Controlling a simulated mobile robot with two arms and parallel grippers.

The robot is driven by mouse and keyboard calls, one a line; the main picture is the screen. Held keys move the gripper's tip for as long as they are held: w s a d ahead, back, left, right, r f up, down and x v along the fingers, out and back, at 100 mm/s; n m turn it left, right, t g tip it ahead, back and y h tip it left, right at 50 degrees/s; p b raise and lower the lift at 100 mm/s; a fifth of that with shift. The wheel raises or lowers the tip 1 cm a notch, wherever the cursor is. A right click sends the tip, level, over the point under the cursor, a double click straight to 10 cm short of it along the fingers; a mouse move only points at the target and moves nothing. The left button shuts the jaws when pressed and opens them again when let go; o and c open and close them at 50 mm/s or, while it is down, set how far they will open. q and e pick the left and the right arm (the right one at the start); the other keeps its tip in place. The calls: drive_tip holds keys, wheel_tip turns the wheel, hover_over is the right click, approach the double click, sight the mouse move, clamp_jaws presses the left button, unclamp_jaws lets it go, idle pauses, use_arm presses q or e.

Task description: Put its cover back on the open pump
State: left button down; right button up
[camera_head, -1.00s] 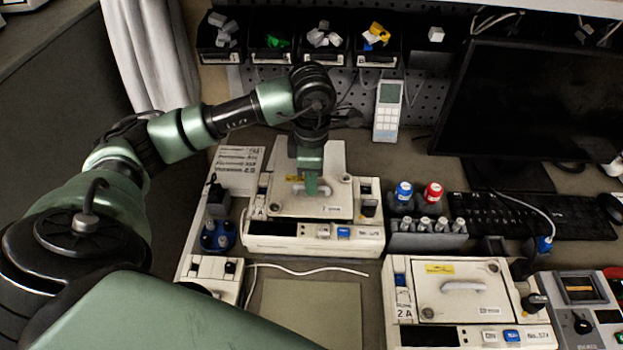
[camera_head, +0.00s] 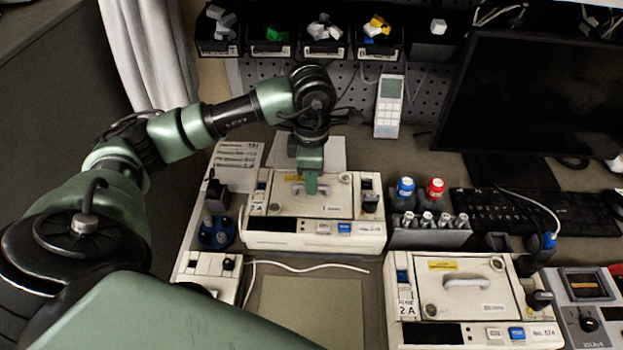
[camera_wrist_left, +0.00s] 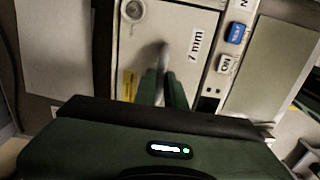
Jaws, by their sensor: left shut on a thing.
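The farther pump (camera_head: 270,232) stands at the back middle of the bench. Its pale cover (camera_head: 332,205) lies over the pump's top, and I cannot tell from this view whether it is fully seated. My left gripper (camera_head: 311,186) is shut on the cover's handle from above. In the left wrist view the fingers (camera_wrist_left: 163,90) close around the light handle (camera_wrist_left: 165,54) of the cover (camera_wrist_left: 185,22), which carries a "7 mm" label. A second pump (camera_head: 430,335) at the front right has its own cover (camera_head: 465,290) with a handle on top. My right gripper is not in view.
A rack of vials (camera_head: 430,232) with a blue and a red cap stands right of the farther pump. A keyboard (camera_head: 505,212) and monitor (camera_head: 540,105) are at the right. A flat pale mat (camera_head: 310,310) and a white cable (camera_head: 310,270) lie in front.

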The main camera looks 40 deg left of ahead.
use_arm(q)
drive_tip(key=c, duration=1.4)
unclamp_jaws()
drive_tip(key=shift+r+p, duration=1.85)
drive_tip(key=shift+r, duration=1.7)
